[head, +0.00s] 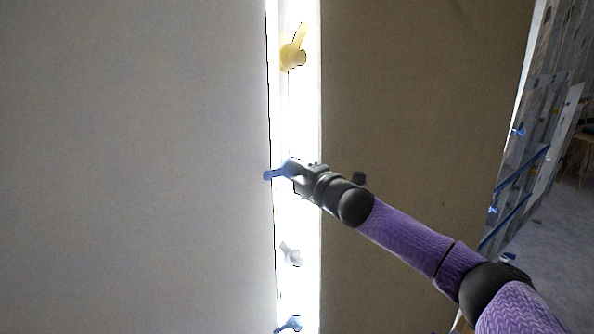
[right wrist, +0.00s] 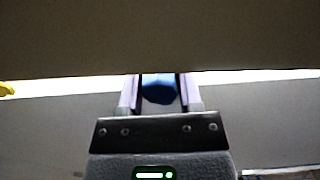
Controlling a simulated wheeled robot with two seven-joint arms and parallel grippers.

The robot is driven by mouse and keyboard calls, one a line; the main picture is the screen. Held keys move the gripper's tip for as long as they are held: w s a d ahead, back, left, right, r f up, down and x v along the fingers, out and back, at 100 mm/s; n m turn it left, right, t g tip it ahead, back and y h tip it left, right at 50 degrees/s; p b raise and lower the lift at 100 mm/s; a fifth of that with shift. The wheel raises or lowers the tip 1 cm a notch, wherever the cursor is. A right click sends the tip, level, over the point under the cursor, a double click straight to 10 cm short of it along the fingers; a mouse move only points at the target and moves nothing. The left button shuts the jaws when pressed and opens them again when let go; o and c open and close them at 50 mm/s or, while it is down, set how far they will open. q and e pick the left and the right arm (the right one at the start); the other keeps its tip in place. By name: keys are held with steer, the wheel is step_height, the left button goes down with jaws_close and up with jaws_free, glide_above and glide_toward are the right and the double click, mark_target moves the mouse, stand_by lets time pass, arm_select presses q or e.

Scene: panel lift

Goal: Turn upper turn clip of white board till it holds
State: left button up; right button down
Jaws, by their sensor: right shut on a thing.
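The white board (head: 130,170) fills the left of the head view and looks grey in this light. Along its right edge runs a bright white strip (head: 302,110) with several turn clips. A blue turn clip (head: 274,175) lies about level, its tip pointing left across the board's edge. My right gripper (head: 294,170) is shut on this blue clip, which shows as a dark blue shape (right wrist: 159,90) between the fingers in the right wrist view. The gripper partly hides the clip. Another blue clip (head: 290,325) is at the bottom edge, tilted. My left gripper is out of view.
A yellow clip (head: 293,52) sits higher on the strip, pointing up, and a pale grey clip (head: 291,255) sits below my gripper. A brown panel (head: 420,110) stands right of the strip, behind my right arm. Open floor (head: 555,240) shows at far right.

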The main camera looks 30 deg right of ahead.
steer(key=c, duration=0.6)
jaws_free()
steer(key=shift+o, duration=0.2)
steer(key=s+b, duration=0.8)
steer(key=s, duration=0.2)
steer(key=shift+d+b, duration=0.3)
steer(key=shift+d, duration=0.05)
